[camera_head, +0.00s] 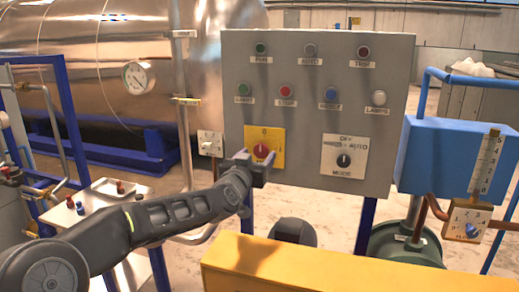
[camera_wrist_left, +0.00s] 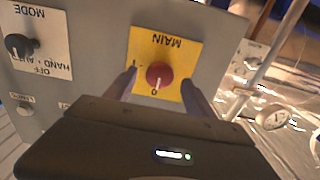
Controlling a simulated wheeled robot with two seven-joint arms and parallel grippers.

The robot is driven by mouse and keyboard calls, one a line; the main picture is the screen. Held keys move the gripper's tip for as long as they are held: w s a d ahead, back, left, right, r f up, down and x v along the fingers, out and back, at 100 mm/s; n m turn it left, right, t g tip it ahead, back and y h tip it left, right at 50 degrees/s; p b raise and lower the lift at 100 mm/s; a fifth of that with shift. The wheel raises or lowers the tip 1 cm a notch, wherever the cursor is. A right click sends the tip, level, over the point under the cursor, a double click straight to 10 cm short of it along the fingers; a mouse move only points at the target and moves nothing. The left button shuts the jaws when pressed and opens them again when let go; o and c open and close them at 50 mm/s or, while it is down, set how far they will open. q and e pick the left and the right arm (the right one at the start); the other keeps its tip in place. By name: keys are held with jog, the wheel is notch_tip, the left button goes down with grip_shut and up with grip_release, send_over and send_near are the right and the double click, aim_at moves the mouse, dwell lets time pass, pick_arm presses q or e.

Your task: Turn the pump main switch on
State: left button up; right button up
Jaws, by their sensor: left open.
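The main switch is a red knob (camera_head: 261,150) on a yellow plate (camera_head: 279,154) at the lower left of the grey control panel (camera_head: 310,120). In the left wrist view the picture is upside down; the red knob (camera_wrist_left: 158,73) shows its white mark toward the "0", and the yellow plate (camera_wrist_left: 183,55) reads MAIN. My left gripper (camera_head: 256,157) is open in front of the plate. In the wrist view its two fingers (camera_wrist_left: 160,78) stand on either side of the knob, with visible gaps. Whether they touch the plate cannot be told. My right gripper is out of view.
The mode selector (camera_head: 344,160) sits right of the main switch, with buttons and lamps above. A yellow block (camera_head: 310,268) lies low in front. A blue box with a gauge (camera_head: 445,160) stands right, a small white table (camera_head: 95,215) left, a steel tank (camera_head: 130,50) behind.

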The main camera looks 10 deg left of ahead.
aim_at(262, 150)
pick_arm(q)
jog(key=shift+w+d+p, duration=0.1)
jog(key=shift+w+p, duration=0.2)
jog(key=shift+w, duration=0.95)
jog(key=shift+c, duration=0.5)
jog(key=c, duration=1.3)
